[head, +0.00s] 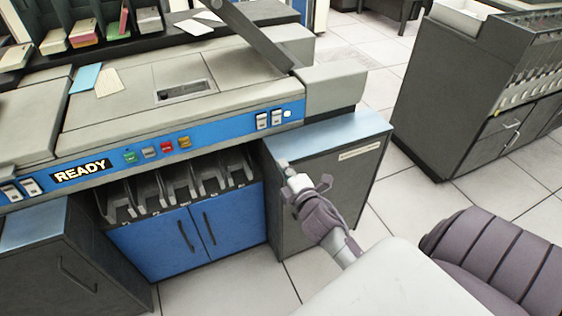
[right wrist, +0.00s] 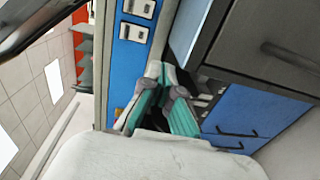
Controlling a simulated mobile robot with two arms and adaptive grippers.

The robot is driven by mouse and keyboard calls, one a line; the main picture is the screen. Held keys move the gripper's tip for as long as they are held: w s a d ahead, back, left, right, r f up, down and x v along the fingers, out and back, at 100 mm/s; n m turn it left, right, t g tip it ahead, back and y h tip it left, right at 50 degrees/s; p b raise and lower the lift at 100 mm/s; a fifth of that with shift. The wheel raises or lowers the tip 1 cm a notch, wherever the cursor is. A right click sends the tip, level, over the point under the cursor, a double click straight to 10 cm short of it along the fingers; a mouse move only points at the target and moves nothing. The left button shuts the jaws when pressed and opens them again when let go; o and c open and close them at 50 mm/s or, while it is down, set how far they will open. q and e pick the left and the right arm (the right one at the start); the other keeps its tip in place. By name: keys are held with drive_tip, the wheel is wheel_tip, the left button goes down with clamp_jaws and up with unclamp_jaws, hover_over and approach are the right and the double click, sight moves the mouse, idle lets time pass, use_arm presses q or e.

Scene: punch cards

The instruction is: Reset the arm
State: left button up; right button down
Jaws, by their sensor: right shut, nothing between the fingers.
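My right arm comes in from the lower right of the head view. Its gripper (head: 289,172) is shut and empty, in front of the grey side cabinet (head: 340,190) with the pale blue top, at the right end of the card machine. In the right wrist view the gripper's grey and teal fingers (right wrist: 160,72) are together, with nothing between them. Behind them shows the machine's blue control strip (right wrist: 130,52) with white switches, turned on its side. My left gripper is in neither view.
The card machine's blue panel (head: 225,133) has a READY sign (head: 80,171) and coloured buttons. Card slots (head: 180,186) sit above blue doors (head: 190,240). A dark cabinet (head: 440,100) stands at the right. Open tiled floor (head: 395,200) lies between the machine and that cabinet.

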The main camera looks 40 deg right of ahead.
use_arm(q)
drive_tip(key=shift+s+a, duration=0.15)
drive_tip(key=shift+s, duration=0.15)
